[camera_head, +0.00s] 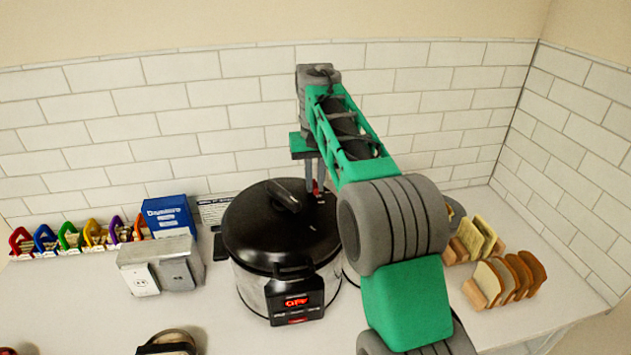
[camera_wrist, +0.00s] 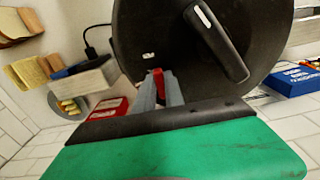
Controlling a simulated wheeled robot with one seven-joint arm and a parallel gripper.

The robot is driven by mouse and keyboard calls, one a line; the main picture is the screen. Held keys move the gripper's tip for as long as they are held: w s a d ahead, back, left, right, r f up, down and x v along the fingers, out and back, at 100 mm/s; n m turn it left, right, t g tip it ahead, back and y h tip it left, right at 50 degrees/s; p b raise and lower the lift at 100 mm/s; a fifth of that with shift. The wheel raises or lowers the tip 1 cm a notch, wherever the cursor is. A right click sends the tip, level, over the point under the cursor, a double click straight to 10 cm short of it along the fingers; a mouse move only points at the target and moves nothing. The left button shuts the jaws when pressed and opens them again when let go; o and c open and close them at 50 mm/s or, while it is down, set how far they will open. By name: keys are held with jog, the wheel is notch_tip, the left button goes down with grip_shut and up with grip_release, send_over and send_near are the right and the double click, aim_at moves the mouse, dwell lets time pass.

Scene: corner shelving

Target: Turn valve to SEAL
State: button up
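The pressure cooker (camera_head: 265,235) stands on the counter with its black lid on and a lit red display on its front. The lid also fills the top of the wrist view (camera_wrist: 150,30). A small red valve (camera_wrist: 158,84) sits near the lid's rim, on the side by the wall. My gripper (camera_head: 316,188) points down at it from above. In the wrist view its two grey fingers (camera_wrist: 160,77) stand close on either side of the red valve and appear shut on it. The fingers partly hide the valve, and I cannot read any valve markings.
A grey-white outlet box (camera_head: 160,265), a blue box (camera_head: 168,216) and a row of coloured clips (camera_head: 80,236) stand left of the cooker. Bread slices in wooden racks (camera_head: 505,280) stand at the right. The tiled wall (camera_head: 200,115) is close behind.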

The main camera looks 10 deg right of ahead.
aim_at(315, 185)
jog(key=o, duration=0.4)
jog(key=shift+o, duration=0.2)
notch_tip(315, 185, up, 8)
jog(key=shift+f, duration=0.15)
jog(key=shift+s, duration=0.1)
jog(key=shift+s+r, duration=0.2)
jog(key=shift+s, duration=0.2)
jog(key=s+f+b, duration=0.1)
jog(key=s, duration=0.2)
jog(key=s+f+t, duration=0.1)
jog(key=s, duration=0.3)
jog(key=s+d+f+t+b, duration=0.1)
jog(key=s, duration=0.3)
jog(key=shift+f+b, duration=0.3)
jog(key=shift+f, duration=0.1)
jog(key=s+f+t+b, duration=0.1)
jog(key=s+f+t, duration=0.1)
jog(key=s+f, duration=1.2)
jog(key=shift+s+d+f+t+b, duration=0.3)
jog(key=shift+d+f+b, duration=0.1)
jog(key=shift+f, duration=0.1)
